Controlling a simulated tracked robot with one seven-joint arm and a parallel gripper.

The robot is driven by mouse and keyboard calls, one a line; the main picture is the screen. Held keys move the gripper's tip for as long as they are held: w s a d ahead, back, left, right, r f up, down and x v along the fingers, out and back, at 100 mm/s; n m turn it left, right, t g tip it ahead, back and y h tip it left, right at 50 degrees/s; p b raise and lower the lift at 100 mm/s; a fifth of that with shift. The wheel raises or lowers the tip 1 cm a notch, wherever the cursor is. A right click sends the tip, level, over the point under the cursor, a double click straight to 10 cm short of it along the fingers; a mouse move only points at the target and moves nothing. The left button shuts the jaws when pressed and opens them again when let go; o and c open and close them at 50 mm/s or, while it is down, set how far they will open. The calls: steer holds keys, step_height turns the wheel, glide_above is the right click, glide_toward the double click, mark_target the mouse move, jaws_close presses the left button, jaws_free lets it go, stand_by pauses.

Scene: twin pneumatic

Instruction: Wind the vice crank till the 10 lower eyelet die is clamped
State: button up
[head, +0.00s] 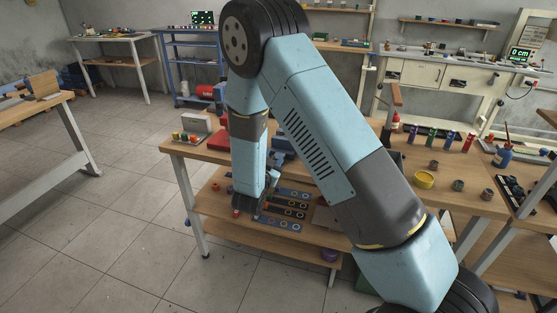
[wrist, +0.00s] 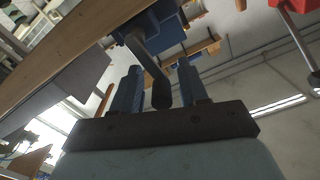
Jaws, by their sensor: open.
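The blue vice (wrist: 158,30) shows at the top of the wrist view. Its dark crank arm (wrist: 146,58) comes from it toward me and ends in a dark grip. My gripper (wrist: 157,75) is open, with one blue finger on each side of the crank grip. I cannot tell whether either finger touches it. In the head view the vice (head: 284,150) is mostly hidden behind my arm, and my fingers cannot be made out. The 10 lower eyelet die and the vice jaws cannot be made out in either view.
The wooden bench edge (wrist: 50,60) runs close along the left of the wrist view. A red part with a metal rod (wrist: 298,40) hangs at upper right. The lower shelf holds dark strips with several rings (head: 285,208).

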steer(key=shift+s, duration=0.1)
steer(key=v, duration=1.3)
steer(key=shift+s+a, duration=0.15)
steer(key=shift+s, duration=0.15)
